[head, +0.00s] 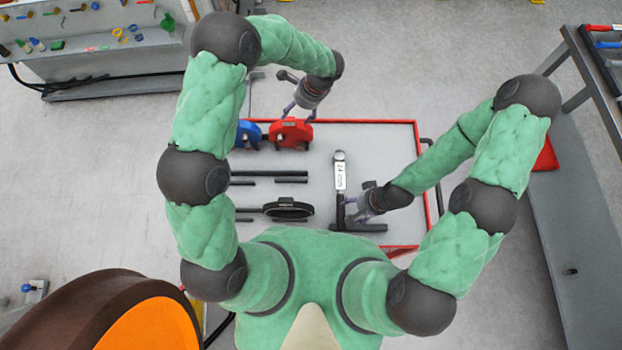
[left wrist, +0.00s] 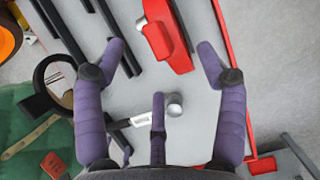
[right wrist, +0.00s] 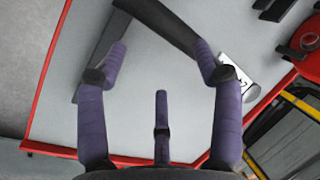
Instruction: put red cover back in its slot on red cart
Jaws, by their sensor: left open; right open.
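The red cover (head: 291,133) stands at the back edge of the red cart (head: 395,150), beside the blue cover (head: 247,135). In the left wrist view the red cover (left wrist: 172,50) shows ahead of my fingers, with a dark strip along its side. I cannot tell whether it sits in a slot. My left gripper (head: 302,108) is open and empty, above and just behind the red cover in the head view. My right gripper (head: 362,205) is open and empty over the cart's front right, near a dark L-shaped bar (head: 358,227); the bar also shows in the right wrist view (right wrist: 160,22).
Dark rails (head: 270,174) and a black round part (head: 288,208) lie on the cart's left half. The cart top's right back is clear. A grey cabinet (head: 570,230) stands right, and a large orange-faced wheel (head: 150,325) front left.

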